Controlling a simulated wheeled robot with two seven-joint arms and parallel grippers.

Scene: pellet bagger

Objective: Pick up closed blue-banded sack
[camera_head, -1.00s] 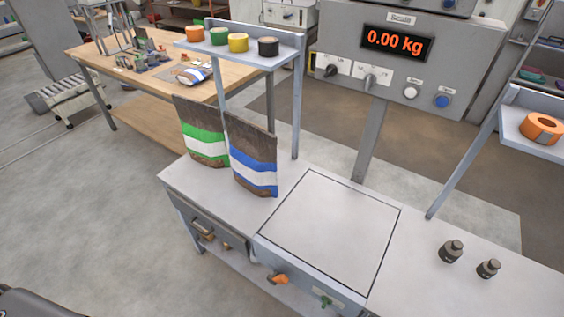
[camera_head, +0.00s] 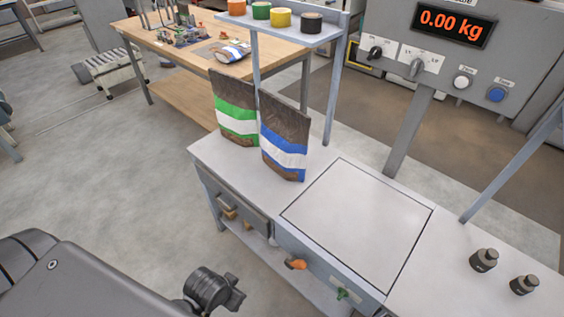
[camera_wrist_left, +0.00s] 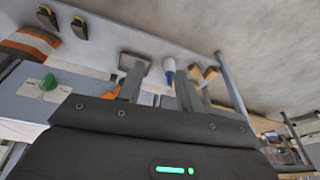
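A blue-banded sack (camera_head: 284,142) stands upright on the bench's left part, brown with blue and white bands. A green-banded sack (camera_head: 235,110) stands just behind it to the left. My left arm comes in at the lower left of the head view, well short of the sacks. In the left wrist view my left gripper (camera_wrist_left: 158,88) has its two fingers apart with nothing held between them. My right gripper is not in view.
A shelf (camera_head: 290,32) with several coloured rolls stands over the sacks. A square plate (camera_head: 360,220) on the bench is bare. Two dark weights (camera_head: 484,260) stand at the right. The scale display (camera_head: 452,22) reads 0.00 kg. Orange (camera_head: 296,264) and green knobs (camera_head: 342,294) face front.

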